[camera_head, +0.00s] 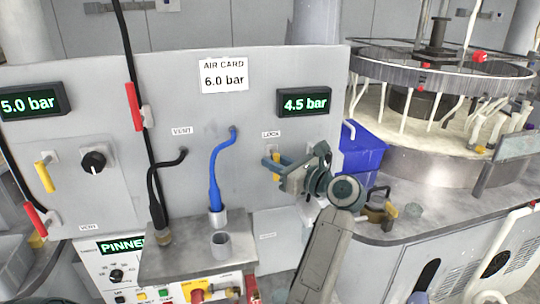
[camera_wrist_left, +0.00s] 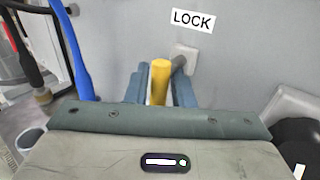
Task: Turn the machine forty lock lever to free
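The lock lever, with a yellow handle (camera_head: 276,163), sits on the grey panel under a LOCK label (camera_head: 271,134). In the left wrist view, the yellow handle (camera_wrist_left: 159,82) stands upright below the LOCK label (camera_wrist_left: 193,20), in front of its grey mount (camera_wrist_left: 185,60). My left gripper (camera_head: 279,174) is at the lever. Its two blue-grey fingers (camera_wrist_left: 160,90) stand on either side of the handle, with a narrow gap at the right finger. The handle's lower end is hidden behind the gripper body. My right gripper is not in view.
A 4.5 bar display (camera_head: 304,102) is above right. A blue bin (camera_head: 362,150) and a round polishing machine (camera_head: 440,165) stand to the right.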

